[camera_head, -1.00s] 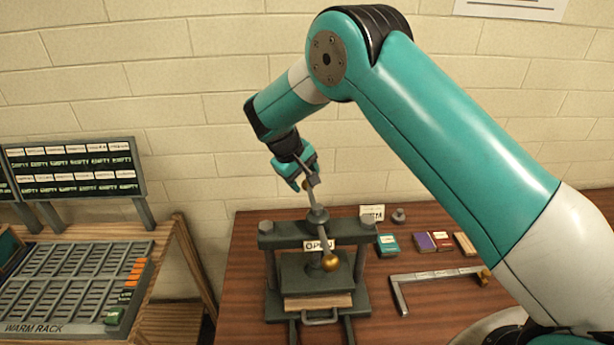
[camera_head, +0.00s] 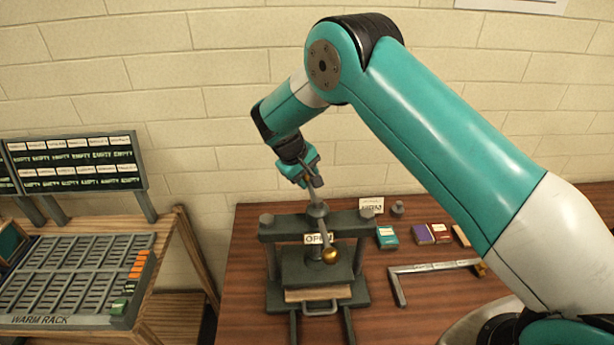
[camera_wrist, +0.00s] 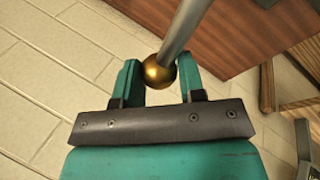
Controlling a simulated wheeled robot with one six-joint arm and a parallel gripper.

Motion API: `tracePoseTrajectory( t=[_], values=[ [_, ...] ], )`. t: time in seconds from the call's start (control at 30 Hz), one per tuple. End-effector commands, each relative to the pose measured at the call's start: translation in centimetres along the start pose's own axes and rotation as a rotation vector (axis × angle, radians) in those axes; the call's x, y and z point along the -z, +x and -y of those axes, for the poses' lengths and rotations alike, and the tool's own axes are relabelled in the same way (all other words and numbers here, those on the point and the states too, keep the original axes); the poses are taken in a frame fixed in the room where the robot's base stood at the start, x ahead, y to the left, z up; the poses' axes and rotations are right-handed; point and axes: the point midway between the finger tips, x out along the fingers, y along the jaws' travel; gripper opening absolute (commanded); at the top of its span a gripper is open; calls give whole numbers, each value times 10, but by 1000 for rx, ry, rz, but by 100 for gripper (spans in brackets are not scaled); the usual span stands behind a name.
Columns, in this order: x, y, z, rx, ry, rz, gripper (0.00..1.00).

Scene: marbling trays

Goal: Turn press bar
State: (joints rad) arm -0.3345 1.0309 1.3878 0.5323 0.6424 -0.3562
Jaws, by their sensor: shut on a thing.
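The press (camera_head: 276,268) stands on the brown table, a dark grey frame with an "OPEN" sign on its crossbeam. Its press bar (camera_head: 317,208) crosses the top of the screw, with a brass ball (camera_head: 330,256) on the end towards me. My gripper (camera_head: 309,180) is at the far end of the bar. In the wrist view my gripper (camera_wrist: 160,78) has its teal fingers on both sides of the other brass ball (camera_wrist: 159,71), and the grey bar (camera_wrist: 184,27) runs up and away from it. In the head view this ball is hidden by the gripper.
A grey L-shaped bar (camera_head: 437,267) lies on the table (camera_head: 430,300) right of the press. Several small boxes, among them a teal one (camera_head: 387,238), and a small sign (camera_head: 371,205) stand behind it. The warm rack (camera_head: 60,285) is at the left.

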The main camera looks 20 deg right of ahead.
Motion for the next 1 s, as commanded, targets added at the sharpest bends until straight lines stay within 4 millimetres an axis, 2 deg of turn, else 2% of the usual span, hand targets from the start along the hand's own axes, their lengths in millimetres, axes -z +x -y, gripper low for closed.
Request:
tracePoseTrajectory(
  t=[0.23,0.8,1.0],
  values=[
    [4,-3,8,-1,-74,-33,0],
    [14,-22,50,-2,-436,-194,0],
    [13,-27,60,-2,-514,-228,0]
  ],
)
